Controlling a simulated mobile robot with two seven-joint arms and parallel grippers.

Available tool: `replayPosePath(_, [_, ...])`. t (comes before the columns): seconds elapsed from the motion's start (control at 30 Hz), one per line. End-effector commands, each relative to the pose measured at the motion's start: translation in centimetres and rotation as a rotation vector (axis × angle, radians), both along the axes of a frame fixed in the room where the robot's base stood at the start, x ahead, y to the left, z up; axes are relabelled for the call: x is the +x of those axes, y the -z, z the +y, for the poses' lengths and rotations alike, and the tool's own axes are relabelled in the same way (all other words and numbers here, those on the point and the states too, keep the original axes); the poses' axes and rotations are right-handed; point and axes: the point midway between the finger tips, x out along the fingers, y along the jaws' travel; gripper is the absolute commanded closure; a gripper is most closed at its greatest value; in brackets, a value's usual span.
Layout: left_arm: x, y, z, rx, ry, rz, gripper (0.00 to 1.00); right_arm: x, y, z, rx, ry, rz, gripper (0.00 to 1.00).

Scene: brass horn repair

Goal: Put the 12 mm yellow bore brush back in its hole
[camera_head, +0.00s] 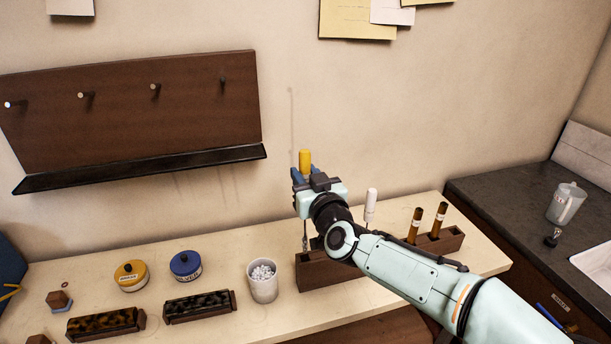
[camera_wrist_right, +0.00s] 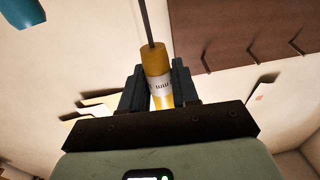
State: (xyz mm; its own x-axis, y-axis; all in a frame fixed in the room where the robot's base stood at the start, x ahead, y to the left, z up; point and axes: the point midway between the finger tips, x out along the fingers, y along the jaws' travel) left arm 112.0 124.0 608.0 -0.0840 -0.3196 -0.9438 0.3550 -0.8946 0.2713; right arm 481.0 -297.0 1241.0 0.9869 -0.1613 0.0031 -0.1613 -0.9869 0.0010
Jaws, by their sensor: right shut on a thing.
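My right gripper (camera_head: 304,178) is shut on the yellow handle of the bore brush (camera_head: 305,160), above the left end of the dark wooden rack (camera_head: 312,278). The brush is about upright, its thin shaft pointing down toward the rack. I cannot tell whether its lower end is above or inside a hole; my arm hides part of the rack. In the right wrist view the yellow handle (camera_wrist_right: 156,66) sits between the fingers (camera_wrist_right: 157,88), with a white label too blurred to read fully. My left gripper is not in view.
A white-handled brush (camera_head: 371,204) and two brown-handled ones (camera_head: 415,222) (camera_head: 438,218) stand in the rack. A cup of white beads (camera_head: 263,287) is just left of it. Blue (camera_head: 185,263) and yellow (camera_head: 131,273) tins stand farther left. A pegboard (camera_head: 130,115) hangs behind.

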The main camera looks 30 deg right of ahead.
Motion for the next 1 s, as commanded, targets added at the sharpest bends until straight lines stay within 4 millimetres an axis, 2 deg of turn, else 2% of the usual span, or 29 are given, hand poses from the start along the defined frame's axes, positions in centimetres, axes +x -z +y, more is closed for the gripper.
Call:
replayPosePath(0.73, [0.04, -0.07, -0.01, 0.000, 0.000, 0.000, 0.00, 0.00, 0.02, 0.01, 0.000, 0.000, 0.000, 1.00])
replayPosePath(1.0, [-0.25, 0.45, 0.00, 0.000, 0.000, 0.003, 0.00, -0.01, 0.61, 0.00, 0.000, 0.000, 0.001, 1.00])
